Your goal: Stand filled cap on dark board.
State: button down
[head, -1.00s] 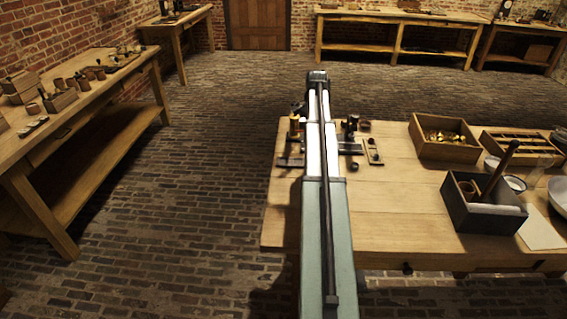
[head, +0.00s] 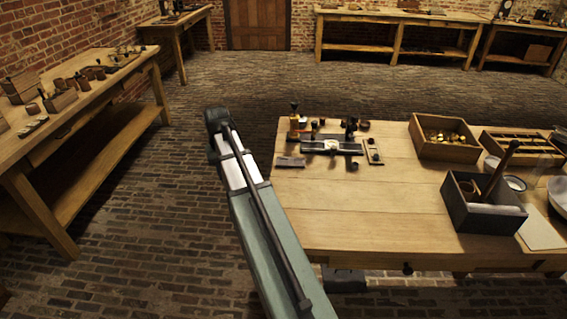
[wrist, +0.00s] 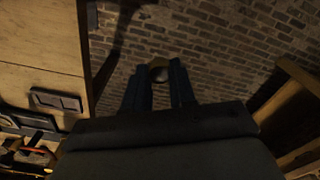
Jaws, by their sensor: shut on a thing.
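My gripper (wrist: 158,92) shows in the wrist view with its two dark fingers closed on a small round thing (wrist: 158,71), likely the cap. Its rim looks brownish and its middle dark; I cannot tell what fills it. The gripper and the held thing are over the brick floor, apart from the table. A small dark flat board (head: 291,162) lies at the table's left edge. It seems to be the dark plate with paler panels in the wrist view (wrist: 57,101).
A metal and dark fixture (head: 331,146) and a brass-coloured upright piece (head: 295,125) stand close behind the board. Further right are a box of brass parts (head: 420,145) and a dark box (head: 455,210). The table's front middle (head: 350,215) is clear. Another bench (head: 100,90) stands left.

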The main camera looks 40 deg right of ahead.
jog(key=a+n, duration=0.2)
jog(key=a, duration=0.9)
notch_tip(320, 180, up, 3)
jog(key=m, duration=3.4)
send_over(284, 162)
jog(key=shift+w+f, duration=0.1)
jog(key=shift+f, duration=5)
jog(key=shift+f, duration=0.15)
jog(key=c, duration=0.9)
grip_release()
